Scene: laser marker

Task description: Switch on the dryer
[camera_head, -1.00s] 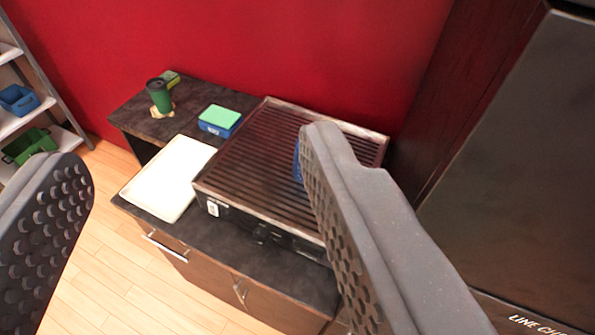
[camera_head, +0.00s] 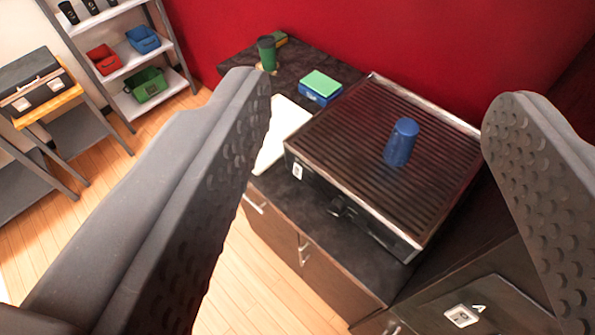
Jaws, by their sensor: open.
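A low black box with a ribbed top, which looks like the dryer (camera_head: 345,130), sits on a dark counter. Its front carries a white label or switch (camera_head: 297,171) at the left end and a small dark knob-like part (camera_head: 338,206) further right. A blue cup (camera_head: 401,142) stands upside down or upright, I cannot tell which, on the ribbed top. My gripper (camera_head: 378,95) is open and empty. Its fingers frame the box in the picture, the left one covering part of the counter's left side. I see no contact with the box.
A white tray (camera_head: 277,135), a blue box with a green lid (camera_head: 320,88) and a green cup (camera_head: 267,53) are on the counter (camera_head: 270,195). A dark panel with a white switch-like piece (camera_head: 461,315) is at lower right. Shelves with bins (camera_head: 143,85) stand left; wooden floor is clear between.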

